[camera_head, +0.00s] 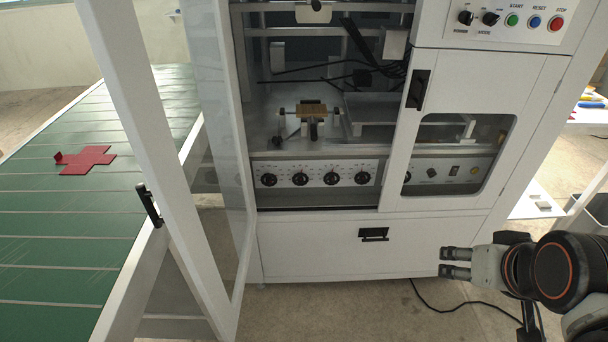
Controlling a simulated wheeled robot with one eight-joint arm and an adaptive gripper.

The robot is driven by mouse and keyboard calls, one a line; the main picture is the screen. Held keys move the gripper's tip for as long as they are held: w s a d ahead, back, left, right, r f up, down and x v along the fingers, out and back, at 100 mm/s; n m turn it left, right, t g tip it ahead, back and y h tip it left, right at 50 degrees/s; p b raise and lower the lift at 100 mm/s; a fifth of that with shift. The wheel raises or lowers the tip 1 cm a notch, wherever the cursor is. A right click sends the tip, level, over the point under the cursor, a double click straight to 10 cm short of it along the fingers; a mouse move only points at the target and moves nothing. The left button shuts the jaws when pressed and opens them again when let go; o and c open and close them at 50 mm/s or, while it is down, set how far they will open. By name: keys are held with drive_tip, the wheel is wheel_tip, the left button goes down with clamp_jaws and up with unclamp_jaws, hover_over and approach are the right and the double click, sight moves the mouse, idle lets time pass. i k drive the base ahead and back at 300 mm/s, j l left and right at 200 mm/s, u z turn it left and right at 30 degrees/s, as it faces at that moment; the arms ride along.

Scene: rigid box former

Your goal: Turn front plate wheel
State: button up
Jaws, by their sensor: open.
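The white machine (330,240) has its left glass door (215,130) swung open. Inside, a grey front panel (316,170) carries a row of several black round knobs (300,179) with white markings. Which one is the front plate wheel I cannot tell. Above the panel, a small fixture with a tan block (311,109) and dark side wheels stands on the machine bed. My gripper (448,263) is open and empty at the lower right, pointing left. It is in front of the machine's lower cabinet, apart from the panel and lower than it.
The closed right door (470,80) has a window and a black handle (418,90). A drawer handle (374,234) is on the lower front. A control panel (505,20) is at the top right. A green conveyor (60,220) with a red cross-shaped blank (88,160) is left.

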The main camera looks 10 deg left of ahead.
sight(299, 176)
drive_tip(key=i+l+z, duration=0.25)
drive_tip(key=i+l, duration=1.1)
drive_tip(key=l, duration=0.45)
drive_tip(key=i+l+z, duration=0.25)
drive_tip(key=i+l, duration=1.25)
drive_tip(key=u, duration=3.3)
drive_tip(key=i+j, duration=0.55)
drive_tip(key=i, duration=0.15)
drive_tip(key=i+j, duration=0.55)
drive_tip(key=i, duration=0.1)
